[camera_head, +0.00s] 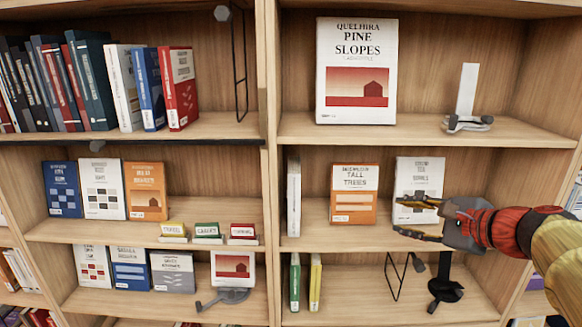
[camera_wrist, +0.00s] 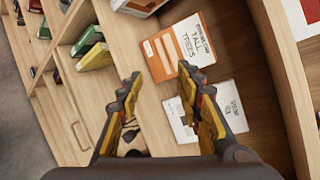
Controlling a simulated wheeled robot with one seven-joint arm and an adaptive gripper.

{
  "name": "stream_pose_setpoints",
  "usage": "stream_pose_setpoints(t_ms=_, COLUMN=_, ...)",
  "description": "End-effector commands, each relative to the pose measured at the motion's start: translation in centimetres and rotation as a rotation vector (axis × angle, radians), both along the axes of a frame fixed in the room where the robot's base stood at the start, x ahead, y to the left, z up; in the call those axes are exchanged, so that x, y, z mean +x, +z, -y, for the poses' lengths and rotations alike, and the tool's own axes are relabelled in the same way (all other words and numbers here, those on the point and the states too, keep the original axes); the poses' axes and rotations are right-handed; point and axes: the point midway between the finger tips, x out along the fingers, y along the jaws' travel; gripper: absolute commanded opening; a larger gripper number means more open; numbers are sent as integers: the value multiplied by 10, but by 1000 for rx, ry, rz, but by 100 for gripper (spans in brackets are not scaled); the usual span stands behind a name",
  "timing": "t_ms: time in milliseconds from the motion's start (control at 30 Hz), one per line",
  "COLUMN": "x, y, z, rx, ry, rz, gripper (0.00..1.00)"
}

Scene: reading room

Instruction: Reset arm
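My gripper (camera_head: 401,217) reaches in from the right in the head view, in front of the middle shelf of the right bay. Its two fingers are spread apart with nothing held between them. A white book (camera_head: 418,180) stands behind the fingers, partly hidden by them. The gripper also shows in the wrist view (camera_wrist: 160,80), open, with the white book (camera_wrist: 228,105) behind its right finger. An orange and white book titled Tall Trees (camera_head: 354,195) stands to the left and also shows ahead of the fingertips in the wrist view (camera_wrist: 172,50).
A white Pine Slopes book (camera_head: 356,70) and a white stand (camera_head: 467,95) are on the shelf above. Below are a green book (camera_head: 295,282), a yellow book (camera_head: 315,283), a wire bookend (camera_head: 394,278) and a black stand (camera_head: 444,290). A vertical divider (camera_head: 270,170) separates the bays.

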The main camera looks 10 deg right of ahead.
Motion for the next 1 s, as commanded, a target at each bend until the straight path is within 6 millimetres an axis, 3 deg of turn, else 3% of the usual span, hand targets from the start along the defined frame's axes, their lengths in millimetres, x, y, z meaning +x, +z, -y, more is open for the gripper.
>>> stream_pose_setpoints(t_ms=67, x=-2, y=-6, z=2, rx=-65, ry=25, rz=-5, gripper=36)
stream_pose_setpoints(t_ms=167, x=-18, y=-43, z=3, rx=-199, ry=89, rz=-78, gripper=36)
stream_pose_setpoints(t_ms=267, x=-47, y=-85, z=-1, rx=-375, ry=188, rz=-172, gripper=36)
stream_pose_setpoints(t_ms=600, x=-165, y=-248, z=-71, rx=-1075, ry=821, rz=-373, gripper=36)
stream_pose_setpoints(t_ms=700, x=-191, y=-285, z=-86, rx=-1261, ry=993, rz=-373, gripper=36)
stream_pose_setpoints(t_ms=867, x=-214, y=-324, z=-110, rx=-1461, ry=1159, rz=-317, gripper=36)
stream_pose_setpoints(t_ms=1000, x=-218, y=-337, z=-137, rx=-1529, ry=1215, rz=-225, gripper=36)
